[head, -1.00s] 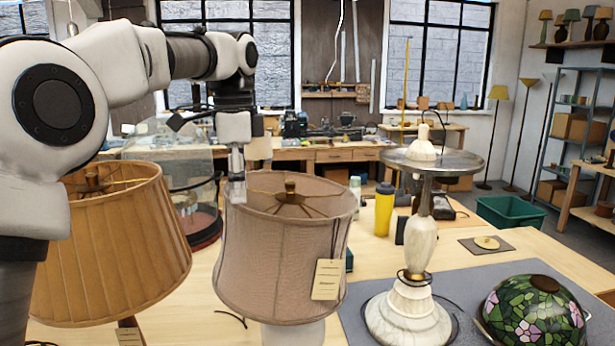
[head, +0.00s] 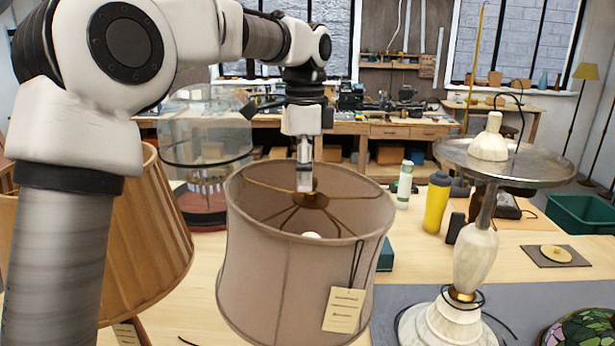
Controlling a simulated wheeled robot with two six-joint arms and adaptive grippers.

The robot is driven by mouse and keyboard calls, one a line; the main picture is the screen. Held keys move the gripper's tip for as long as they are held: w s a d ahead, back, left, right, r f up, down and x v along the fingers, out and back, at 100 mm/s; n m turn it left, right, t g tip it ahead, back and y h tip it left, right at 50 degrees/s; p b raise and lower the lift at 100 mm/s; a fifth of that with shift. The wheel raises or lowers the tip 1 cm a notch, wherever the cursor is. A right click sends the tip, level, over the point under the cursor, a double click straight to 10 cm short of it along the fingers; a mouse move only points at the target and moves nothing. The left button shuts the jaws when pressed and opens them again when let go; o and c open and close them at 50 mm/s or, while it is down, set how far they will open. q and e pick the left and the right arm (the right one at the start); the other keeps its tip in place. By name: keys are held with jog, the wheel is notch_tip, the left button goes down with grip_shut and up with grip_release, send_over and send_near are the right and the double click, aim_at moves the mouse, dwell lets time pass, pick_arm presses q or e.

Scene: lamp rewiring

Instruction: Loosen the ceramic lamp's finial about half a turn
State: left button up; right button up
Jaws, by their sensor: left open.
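The lamp with the taupe drum shade (head: 295,285) stands in the middle of the head view, with a paper tag (head: 343,310) hanging on its side. Brass spokes meet at a hub (head: 314,202) inside the shade's open top. My left gripper (head: 304,186) points straight down over this hub, its jaws open, and hides the finial. I cannot tell whether the fingers touch the finial. The lamp's base is out of frame. My right gripper is not in view.
A pleated tan shade (head: 150,240) stands close on the left, partly behind my left arm. A marble lamp with a metal tray (head: 520,165) stands on the right. A yellow bottle (head: 436,203) and a stained-glass shade (head: 585,332) are also on the table.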

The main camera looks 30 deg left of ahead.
aim_at(313, 178)
pick_arm(q)
jog(key=w+f, duration=0.2)
jog(key=f, duration=0.1)
jog(key=shift+w, duration=0.3)
jog(key=shift+s+r, duration=0.25)
jog(key=shift+s, duration=0.2)
jog(key=c, duration=1)
jog(key=shift+s+d+r, duration=0.1)
jog(key=shift+s, duration=0.1)
jog(key=shift+w, duration=0.25)
jog(key=shift+s, duration=0.1)
